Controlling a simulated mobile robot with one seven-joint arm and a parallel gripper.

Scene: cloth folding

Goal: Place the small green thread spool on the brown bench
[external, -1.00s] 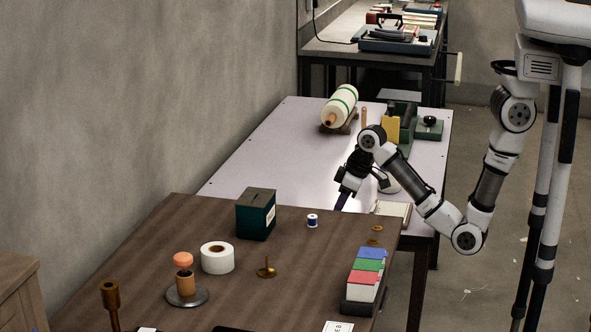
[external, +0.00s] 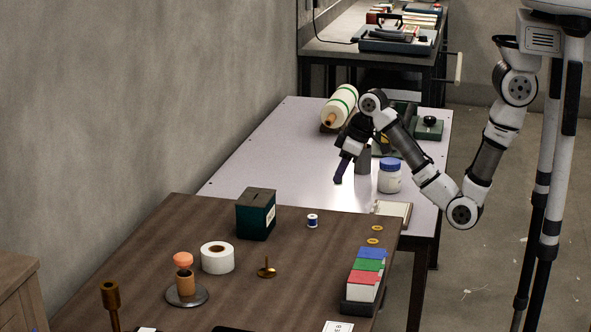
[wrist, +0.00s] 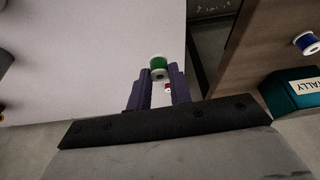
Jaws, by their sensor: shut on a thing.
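The small green thread spool (wrist: 157,65) is between my gripper's fingertips (wrist: 158,75) in the wrist view, with its white end facing the camera. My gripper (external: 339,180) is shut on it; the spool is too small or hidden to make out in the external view. The fingers point down over the pale table, beyond the far edge of the brown bench (external: 320,265). The bench also shows at the right of the wrist view (wrist: 250,50).
On the bench are a blue spool (external: 312,221), a dark green box (external: 256,214), a white tape roll (external: 217,259), a brass spindle (external: 266,270) and a card tray (external: 365,280).

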